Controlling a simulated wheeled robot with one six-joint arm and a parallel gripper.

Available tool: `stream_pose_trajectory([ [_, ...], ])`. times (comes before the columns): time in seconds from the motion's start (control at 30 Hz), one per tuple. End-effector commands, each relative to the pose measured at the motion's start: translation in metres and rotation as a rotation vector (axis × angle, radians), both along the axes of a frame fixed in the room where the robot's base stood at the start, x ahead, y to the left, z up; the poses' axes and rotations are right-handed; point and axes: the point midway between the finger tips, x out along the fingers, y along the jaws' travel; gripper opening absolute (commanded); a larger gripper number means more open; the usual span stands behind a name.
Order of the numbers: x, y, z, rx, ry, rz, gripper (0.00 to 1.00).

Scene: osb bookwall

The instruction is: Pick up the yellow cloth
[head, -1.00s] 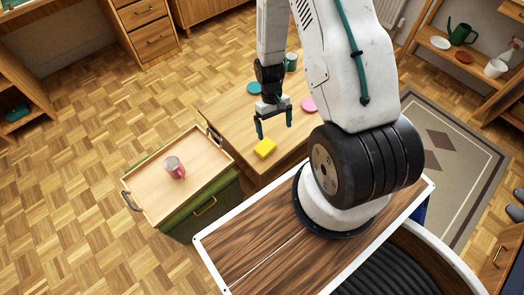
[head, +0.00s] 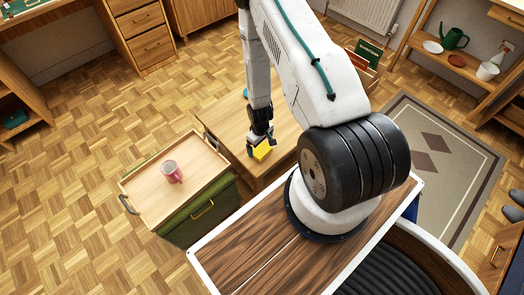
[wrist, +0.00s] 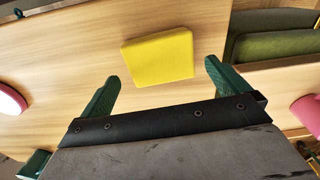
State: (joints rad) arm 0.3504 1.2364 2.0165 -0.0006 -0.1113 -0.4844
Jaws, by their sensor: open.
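The yellow cloth (wrist: 158,56) is a folded, block-like square lying flat on the wooden table (head: 222,118). In the head view the cloth (head: 262,153) shows just below my gripper (head: 261,143), which partly hides it. In the wrist view my gripper (wrist: 162,85) is open, with its two green fingertips apart. The cloth lies just beyond and between the fingertips, with table showing around it. It is not held.
A pink mug (head: 171,171) stands on a wooden tray (head: 150,203) on the green unit left of the table. A pink disc (wrist: 10,99) lies on the table in the wrist view. Parquet floor (head: 75,190) is clear at left.

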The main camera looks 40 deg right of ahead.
Motion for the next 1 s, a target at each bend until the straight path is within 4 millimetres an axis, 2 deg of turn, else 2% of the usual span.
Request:
stream_pose_trajectory([
  [0.13, 0.0, 0.001, -0.018, 0.0, 0.0, 0.001, 1.0],
  [0.4, 0.001, 0.001, -0.022, 0.0, 0.0, 0.002, 1.0],
  [0.43, 0.001, 0.001, -0.022, 0.0, 0.0, 0.002, 0.94],
  [0.57, 0.001, 0.001, -0.022, 0.0, 0.0, 0.002, 0.59],
  [1.0, 0.001, 0.001, -0.016, -0.001, -0.001, 0.002, 0.59],
])
